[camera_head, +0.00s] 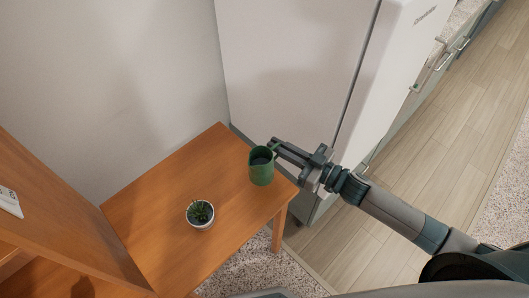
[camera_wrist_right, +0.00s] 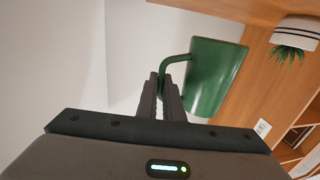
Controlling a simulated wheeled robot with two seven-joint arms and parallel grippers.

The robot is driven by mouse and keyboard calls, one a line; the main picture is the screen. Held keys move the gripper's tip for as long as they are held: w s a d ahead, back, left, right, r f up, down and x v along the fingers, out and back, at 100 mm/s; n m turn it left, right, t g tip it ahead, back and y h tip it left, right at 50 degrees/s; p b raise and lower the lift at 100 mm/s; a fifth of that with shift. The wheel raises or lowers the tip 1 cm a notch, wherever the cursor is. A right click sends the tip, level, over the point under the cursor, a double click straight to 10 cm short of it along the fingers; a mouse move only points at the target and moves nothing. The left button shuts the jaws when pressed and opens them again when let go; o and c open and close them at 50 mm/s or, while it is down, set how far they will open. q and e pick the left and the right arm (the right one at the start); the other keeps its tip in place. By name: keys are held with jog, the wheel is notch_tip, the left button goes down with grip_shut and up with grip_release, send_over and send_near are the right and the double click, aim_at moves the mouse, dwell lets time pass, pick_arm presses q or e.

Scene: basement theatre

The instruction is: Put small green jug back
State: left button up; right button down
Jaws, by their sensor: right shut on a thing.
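The small green jug (camera_head: 261,170) is upright at the right end of the wooden table (camera_head: 163,199) in the head view. I cannot tell whether its base touches the tabletop. My right gripper (camera_head: 276,147) reaches in from the right and is shut on the jug's handle. In the right wrist view the closed fingers (camera_wrist_right: 166,84) meet the handle at the left side of the green jug (camera_wrist_right: 214,76). My left gripper is not in view.
A small potted plant (camera_head: 200,213) stands on the table left of and nearer than the jug. A white fridge (camera_head: 297,62) stands close behind the table. A wooden shelf unit (camera_head: 62,215) is at the left. The tabletop's left part is clear.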

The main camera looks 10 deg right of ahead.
aim_at(266, 155)
jog(key=shift+w+a+f+p, duration=0.15)
jog(key=shift+w+a+f, duration=0.4)
jog(key=shift+f, duration=0.45)
jog(key=shift+w+a+f+p, duration=0.2)
jog(key=shift+w+a+f, duration=0.15)
jog(key=shift+a+f, duration=0.45)
jog(key=shift+w+a+f+p, duration=0.15)
jog(key=shift+w+a+f, duration=0.3)
jog(key=shift+f, duration=0.7)
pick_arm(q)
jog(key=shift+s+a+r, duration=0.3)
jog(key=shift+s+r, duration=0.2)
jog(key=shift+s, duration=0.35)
pick_arm(e)
jog(key=shift+f, duration=0.35)
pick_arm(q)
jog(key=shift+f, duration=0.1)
pick_arm(e)
jog(key=shift+f, duration=0.15)
jog(key=c, duration=1.9)
grip_release()
jog(key=shift+s+d, duration=0.1)
jog(key=shift+d, duration=0.05)
